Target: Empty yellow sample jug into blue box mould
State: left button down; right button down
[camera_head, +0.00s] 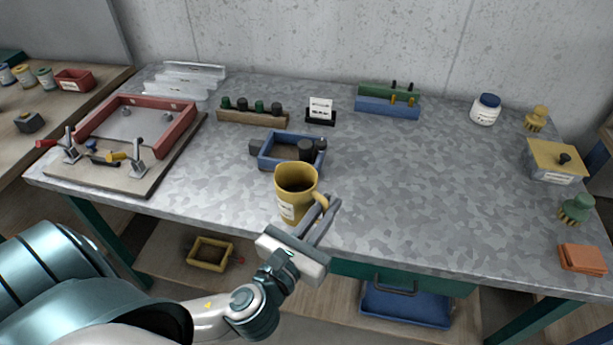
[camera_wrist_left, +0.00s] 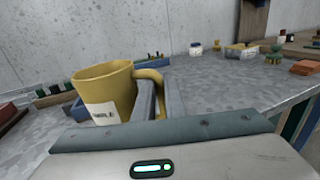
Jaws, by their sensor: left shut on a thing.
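The yellow sample jug (camera_head: 290,186) is upright, with a white label on its side and its handle to the right. My left gripper (camera_head: 319,212) is shut on the jug's handle, near the front edge of the table. The left wrist view also shows the jug (camera_wrist_left: 102,88) just ahead of the gripper (camera_wrist_left: 160,100). The blue box mould (camera_head: 270,163) sits on the table just behind the jug, with dark cylinders at its right side. The jug hides part of the mould's front. I cannot see the jug's contents. My right gripper is not in view.
A red frame on a clamp board (camera_head: 152,189) stands at the left. A wooden rack (camera_head: 252,118), a small sign (camera_head: 320,111) and a blue rack (camera_head: 387,107) are behind the mould. The grey table (camera_head: 430,190) is clear right of the jug. A yellow-lidded box (camera_head: 557,160) stands far right.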

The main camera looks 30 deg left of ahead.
aim_at(280, 147)
jog(key=u, duration=1.35)
jog(key=i+l, duration=0.3)
jog(key=l, duration=0.2)
jog(key=i+l, duration=0.3)
jog(key=l, duration=0.15)
